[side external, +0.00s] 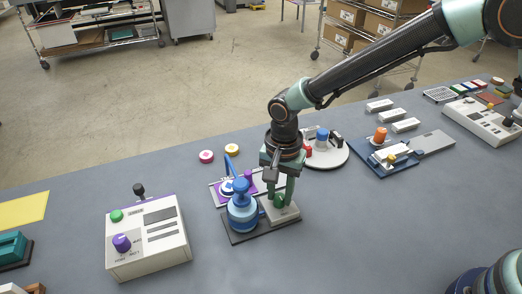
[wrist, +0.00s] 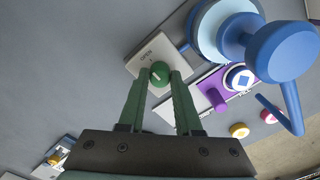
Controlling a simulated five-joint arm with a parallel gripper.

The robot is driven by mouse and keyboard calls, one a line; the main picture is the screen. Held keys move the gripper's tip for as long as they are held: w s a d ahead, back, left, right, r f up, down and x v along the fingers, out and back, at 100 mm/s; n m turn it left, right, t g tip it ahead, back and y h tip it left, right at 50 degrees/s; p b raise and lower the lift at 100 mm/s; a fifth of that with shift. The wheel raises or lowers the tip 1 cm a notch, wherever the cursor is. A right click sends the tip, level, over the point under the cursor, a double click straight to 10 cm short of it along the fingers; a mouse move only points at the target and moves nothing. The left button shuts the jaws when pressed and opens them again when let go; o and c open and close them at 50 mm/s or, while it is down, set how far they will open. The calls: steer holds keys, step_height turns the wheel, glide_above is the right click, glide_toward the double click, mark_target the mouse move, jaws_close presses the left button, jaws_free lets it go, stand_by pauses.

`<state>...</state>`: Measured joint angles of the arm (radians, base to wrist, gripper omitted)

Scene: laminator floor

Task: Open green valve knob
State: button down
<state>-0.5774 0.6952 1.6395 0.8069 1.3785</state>
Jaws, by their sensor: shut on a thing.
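The green valve knob (wrist: 159,74) sits on a pale block (wrist: 148,52) with the word OPEN printed beside the knob. In the side view the knob (side external: 279,201) is low between my green fingers. My gripper (side external: 281,198) points down over it. In the wrist view the two fingertips of my gripper (wrist: 159,78) are shut on the knob, one on each side. A pale line shows on the knob's top. The blue valve body (side external: 243,212) stands just left of the block on the same dark base (side external: 238,237).
A white control box (side external: 147,238) with green and purple knobs stands to the left. A purple-topped fixture (side external: 226,188) is close behind the valve. A round white tray (side external: 325,155) and a blue-grey plate (side external: 428,143) lie to the right. The front bench is clear.

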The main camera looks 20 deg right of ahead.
mark_target(280, 195)
steer(key=c, duration=0.6)
jaws_free()
step_height(280, 195, up, 12)
steer(key=shift+r, duration=0.1)
steer(key=s+d+r+n+t, duration=0.2)
steer(key=s+d+r+n, duration=0.1)
steer(key=d, duration=0.5)
steer(key=s+d+r+n+t, duration=0.1)
steer(key=s+d+r+n, duration=0.1)
steer(key=d, duration=0.6)
steer(key=s+d+r+n+t, duration=0.2)
steer(key=s+d+r+n, duration=0.1)
steer(key=d, duration=0.6)
steer(key=shift+s+r+n+t, duration=0.3)
steer(key=shift+s+n, duration=0.3)
steer(key=shift+s, duration=0.35)
